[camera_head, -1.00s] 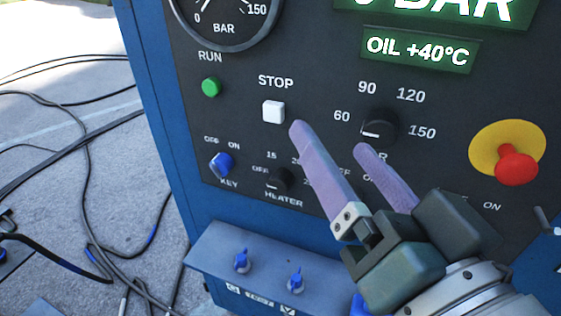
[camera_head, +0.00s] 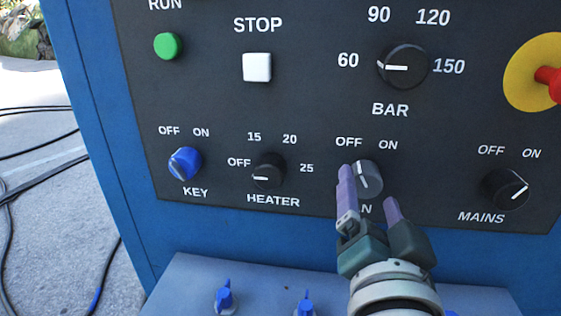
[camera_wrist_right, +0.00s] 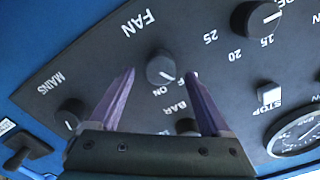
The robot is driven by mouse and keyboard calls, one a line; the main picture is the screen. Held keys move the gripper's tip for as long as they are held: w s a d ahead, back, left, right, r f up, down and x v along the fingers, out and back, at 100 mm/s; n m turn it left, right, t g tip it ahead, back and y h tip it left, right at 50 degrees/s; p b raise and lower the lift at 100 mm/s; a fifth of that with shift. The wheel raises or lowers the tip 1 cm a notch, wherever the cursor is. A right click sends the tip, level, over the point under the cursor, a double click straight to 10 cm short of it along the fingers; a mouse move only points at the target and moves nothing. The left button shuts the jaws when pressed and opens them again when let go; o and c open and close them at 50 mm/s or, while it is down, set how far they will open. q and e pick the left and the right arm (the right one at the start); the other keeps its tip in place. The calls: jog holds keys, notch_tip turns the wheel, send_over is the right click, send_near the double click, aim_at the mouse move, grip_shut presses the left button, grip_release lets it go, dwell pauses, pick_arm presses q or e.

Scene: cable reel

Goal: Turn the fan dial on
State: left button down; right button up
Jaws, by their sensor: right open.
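The fan dial (camera_head: 370,176) is a dark grey round knob under the OFF and ON marks on the black panel. Its white pointer line leans toward the OFF side. My right gripper (camera_head: 368,184) is open in front of it, one purple finger at each side. The left finger overlaps the dial's left edge in the head view and part of the FAN label is hidden. In the right wrist view the fan dial (camera_wrist_right: 161,68) appears between the open fingertips (camera_wrist_right: 161,73). I cannot tell whether a finger touches it. My left gripper is not in view.
The heater dial (camera_head: 268,171) and blue key switch (camera_head: 185,163) are to the left. The mains dial (camera_head: 505,190) is to the right, the bar dial (camera_head: 403,67) above. A red emergency button (camera_head: 550,84) is upper right. A blue ledge with valves (camera_head: 225,298) juts out below.

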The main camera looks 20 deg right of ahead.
aim_at(368, 186)
jog(key=shift+x, duration=1.5)
grip_shut()
